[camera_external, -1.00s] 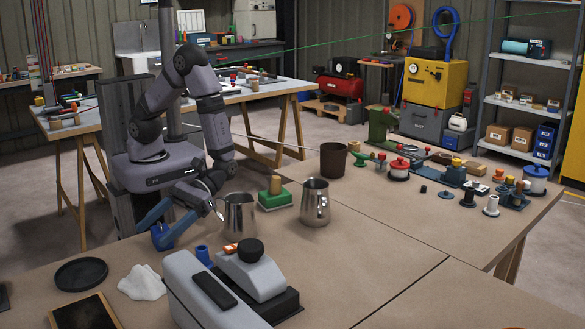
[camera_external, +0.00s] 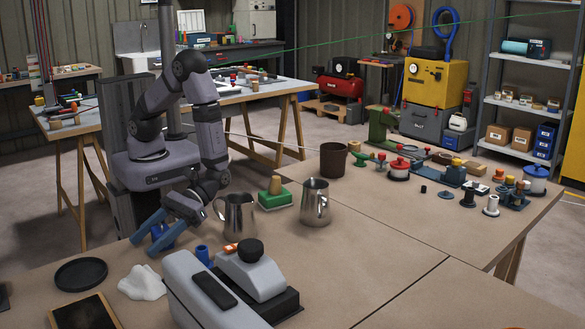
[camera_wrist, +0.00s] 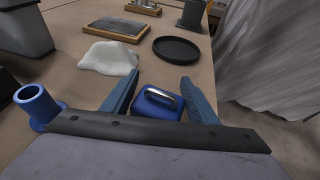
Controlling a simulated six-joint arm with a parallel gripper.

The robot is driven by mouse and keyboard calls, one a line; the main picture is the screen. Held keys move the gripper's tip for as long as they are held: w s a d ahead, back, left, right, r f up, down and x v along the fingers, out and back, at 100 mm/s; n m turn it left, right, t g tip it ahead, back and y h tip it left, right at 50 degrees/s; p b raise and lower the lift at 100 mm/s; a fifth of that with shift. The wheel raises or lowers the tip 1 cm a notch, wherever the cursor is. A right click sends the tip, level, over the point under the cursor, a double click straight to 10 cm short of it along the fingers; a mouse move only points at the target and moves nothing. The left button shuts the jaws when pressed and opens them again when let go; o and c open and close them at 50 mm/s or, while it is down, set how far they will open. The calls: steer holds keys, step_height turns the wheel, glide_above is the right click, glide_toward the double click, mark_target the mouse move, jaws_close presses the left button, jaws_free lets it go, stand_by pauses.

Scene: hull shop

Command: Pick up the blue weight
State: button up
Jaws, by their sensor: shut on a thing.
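The blue weight (camera_external: 162,236) is a small block with a metal handle on top. It sits at the near left of the brown workbench, in front of my base. In the wrist view the weight (camera_wrist: 158,106) lies between the two blue fingers of my gripper (camera_wrist: 160,78), its handle facing up. My gripper (camera_external: 145,245) is shut on it, with the fingers slanting down to the left. The fingers partly hide the weight in the external view. I cannot tell whether its underside touches the bench.
A blue tube (camera_external: 203,254) stands right of the weight, near a grey machine (camera_external: 205,290). A white cloth (camera_external: 142,283) and a black round tray (camera_external: 80,273) lie in front and left. A metal pitcher (camera_external: 239,215) stands close to my gripper's right.

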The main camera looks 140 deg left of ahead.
steer(key=shift+r, duration=0.15)
step_height(320, 180, up, 10)
steer(key=shift+p, duration=0.3)
stand_by(0.4)
